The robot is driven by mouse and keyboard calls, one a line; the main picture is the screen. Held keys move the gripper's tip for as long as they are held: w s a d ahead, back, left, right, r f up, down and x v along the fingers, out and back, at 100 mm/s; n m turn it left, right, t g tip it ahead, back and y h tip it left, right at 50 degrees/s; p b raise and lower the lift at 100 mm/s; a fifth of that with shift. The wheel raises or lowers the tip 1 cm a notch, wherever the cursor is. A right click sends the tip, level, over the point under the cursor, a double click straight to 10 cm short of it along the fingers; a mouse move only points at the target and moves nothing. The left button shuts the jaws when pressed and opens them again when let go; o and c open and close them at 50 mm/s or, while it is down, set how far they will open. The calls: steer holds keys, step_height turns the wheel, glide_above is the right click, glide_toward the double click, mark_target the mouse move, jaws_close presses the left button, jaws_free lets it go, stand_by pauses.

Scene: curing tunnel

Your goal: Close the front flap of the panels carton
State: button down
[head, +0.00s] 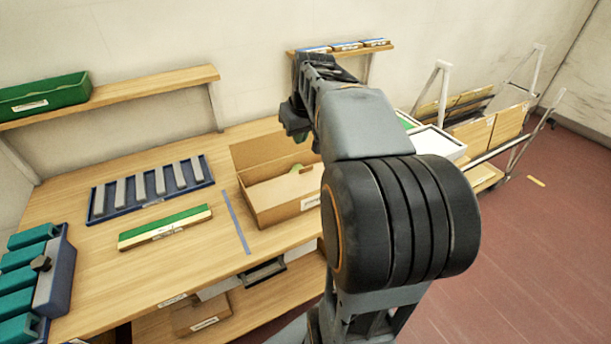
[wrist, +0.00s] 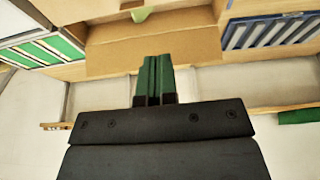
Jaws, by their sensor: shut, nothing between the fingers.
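The panels carton (head: 289,205) is a brown box on the bench with a label on its near face. Its top is open, and a wide rear flap (head: 265,152) stands up on the wall side. I cannot tell the front flap apart from the near face. A small green piece shows inside. My gripper (head: 299,135) is over the rear of the carton, in front of the rear flap, partly hidden by my arm. In the wrist view its green fingers (wrist: 154,80) are together and empty, with the flap (wrist: 150,50) behind them; contact is unclear.
A blue tray with grey bars (head: 98,205) and a green-topped strip (head: 165,228) lie left of the carton. White-framed trays (head: 437,143) stand to its right. Wall shelves (head: 130,95) run behind. Teal blocks (head: 30,256) sit at the bench's left end.

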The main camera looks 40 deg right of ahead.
steer(key=w+d+f+b, duration=0.1)
steer(key=w+d+f, duration=0.15)
steer(key=d, duration=0.25)
glide_above(307, 174)
step_height(307, 174, down, 11)
steer(key=shift+a+f, duration=0.1)
steer(key=shift+f, duration=0.7)
